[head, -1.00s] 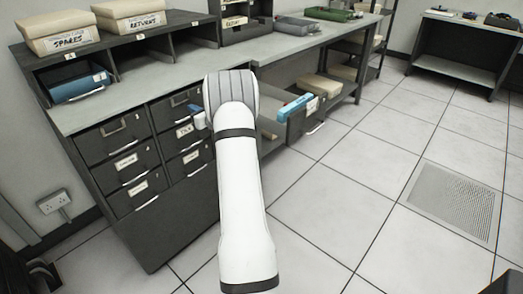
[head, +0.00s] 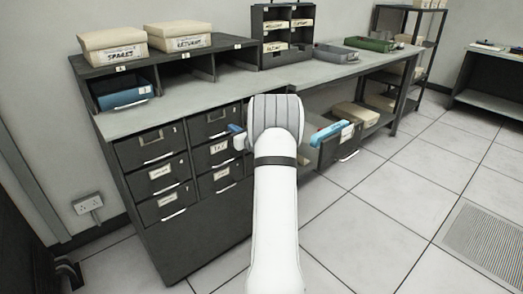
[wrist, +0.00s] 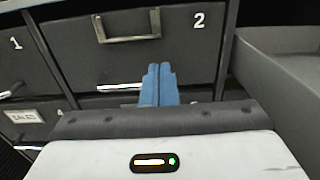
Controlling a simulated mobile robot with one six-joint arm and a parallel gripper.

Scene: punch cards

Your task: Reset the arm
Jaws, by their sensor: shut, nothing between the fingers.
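My arm (head: 276,215) reaches forward from the bottom of the head view, and its grey wrist end hides part of the cabinet. My gripper (wrist: 160,72) shows in the wrist view as two blue fingertips pressed together, shut and empty. In the head view, a bit of blue finger (head: 237,130) shows at the left of the wrist. I cannot tell whether the fingertips touch the drawer front.
An open drawer (head: 343,146) with a blue item (head: 330,132) stands out just right of the arm. The drawer wall (wrist: 285,85) is close in the wrist view. Boxes labelled SPARES (head: 112,50) and RETURNS (head: 178,38) sit on the shelf unit. Floor at right (head: 400,185) is clear.

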